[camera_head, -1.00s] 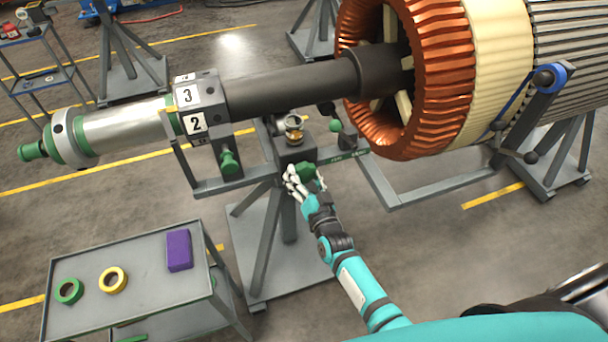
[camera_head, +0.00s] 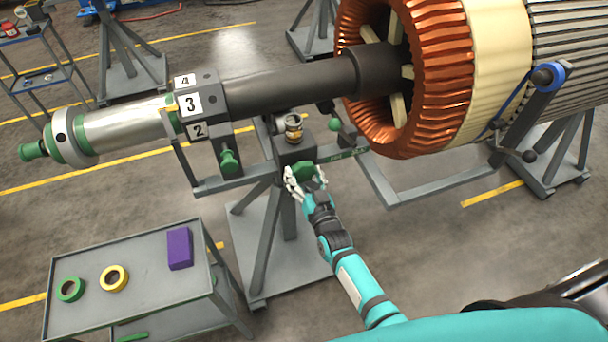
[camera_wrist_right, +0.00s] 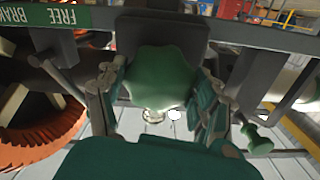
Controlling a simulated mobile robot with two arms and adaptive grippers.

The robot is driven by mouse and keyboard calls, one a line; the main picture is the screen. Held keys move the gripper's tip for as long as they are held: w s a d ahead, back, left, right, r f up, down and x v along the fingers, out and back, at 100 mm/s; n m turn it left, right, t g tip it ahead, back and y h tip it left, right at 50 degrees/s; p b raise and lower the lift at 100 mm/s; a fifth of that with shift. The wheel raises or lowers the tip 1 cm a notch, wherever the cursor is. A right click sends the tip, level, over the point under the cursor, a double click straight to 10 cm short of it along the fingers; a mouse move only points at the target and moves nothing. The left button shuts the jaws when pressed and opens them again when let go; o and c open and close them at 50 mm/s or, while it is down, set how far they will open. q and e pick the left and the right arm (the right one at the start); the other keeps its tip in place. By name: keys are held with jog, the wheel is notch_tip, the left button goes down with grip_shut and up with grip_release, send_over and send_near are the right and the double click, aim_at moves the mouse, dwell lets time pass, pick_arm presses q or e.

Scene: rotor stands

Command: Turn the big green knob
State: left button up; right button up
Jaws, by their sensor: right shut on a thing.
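The big green knob (camera_head: 304,172) sits on the front of the grey rotor stand, below the dark shaft. In the right wrist view the lobed green knob (camera_wrist_right: 160,75) fills the middle of the picture. My right gripper (camera_head: 303,178) is at the knob, with its fingers on both sides of it. In the right wrist view the fingers of my right gripper (camera_wrist_right: 160,98) are closed around the knob's sides. My left gripper is not in view.
The rotor shaft (camera_head: 290,88) with a numbered block (camera_head: 190,103) runs above the stand. A smaller green knob (camera_head: 229,160) is to the left. A grey cart (camera_head: 140,255) with tape rolls and a purple box (camera_head: 179,248) stands at lower left.

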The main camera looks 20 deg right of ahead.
jog(key=o, duration=1)
jog(key=shift+s+f, duration=0.1)
jog(key=shift+f, duration=0.15)
jog(key=shift+o, duration=0.9)
jog(key=shift+r, duration=0.15)
jog(key=s, duration=1.2)
jog(key=shift+d, duration=0.2)
jog(key=s+f+n+g+y+b, duration=0.1)
jog(key=s+f+g, duration=0.4)
jog(key=f, duration=0.8)
jog(key=s+f+n+g, duration=0.1)
jog(key=s+f+g, duration=0.2)
jog(key=s+f, duration=0.75)
jog(key=s+d+f+n+g, duration=0.1)
jog(key=s+d+f+g, duration=0.2)
jog(key=s+f, duration=0.6)
jog(key=s+d+f+n+g+h+b, duration=0.1)
jog(key=s+d+f+g, duration=0.2)
jog(key=s+f+g, duration=0.3)
jog(key=s+f, duration=0.4)
jog(key=s, duration=0.3)
jog(key=shift+s+h+b, duration=0.3)
jog(key=shift+s, duration=0.05)
